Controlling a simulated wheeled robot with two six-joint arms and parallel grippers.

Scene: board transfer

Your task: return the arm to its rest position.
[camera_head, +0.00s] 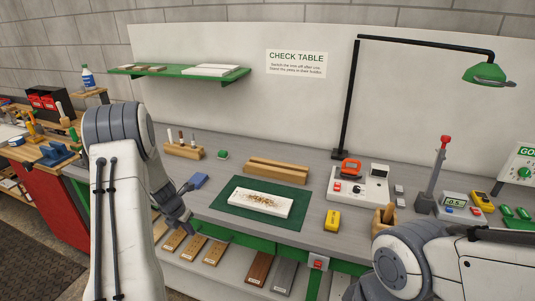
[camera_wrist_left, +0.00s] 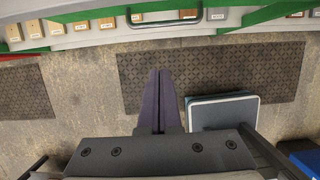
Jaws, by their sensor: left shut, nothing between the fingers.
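My left arm comes in from the left in the head view, bent in front of the bench. Its left gripper (camera_head: 186,228) hangs at the bench's front edge, left of the green mat, and is partly hidden by the arm. In the left wrist view the two fingers of the left gripper (camera_wrist_left: 160,75) lie together, shut and empty, pointing over the floor. My right arm shows only as a white and grey link at the lower right of the head view; its gripper is out of the picture.
A pale board (camera_head: 240,203) with brown marks lies on a green mat (camera_head: 230,223). A lower shelf (camera_head: 232,274) holds boards. In the wrist view, a grey-topped box (camera_wrist_left: 223,112) stands on the floor beside the fingers.

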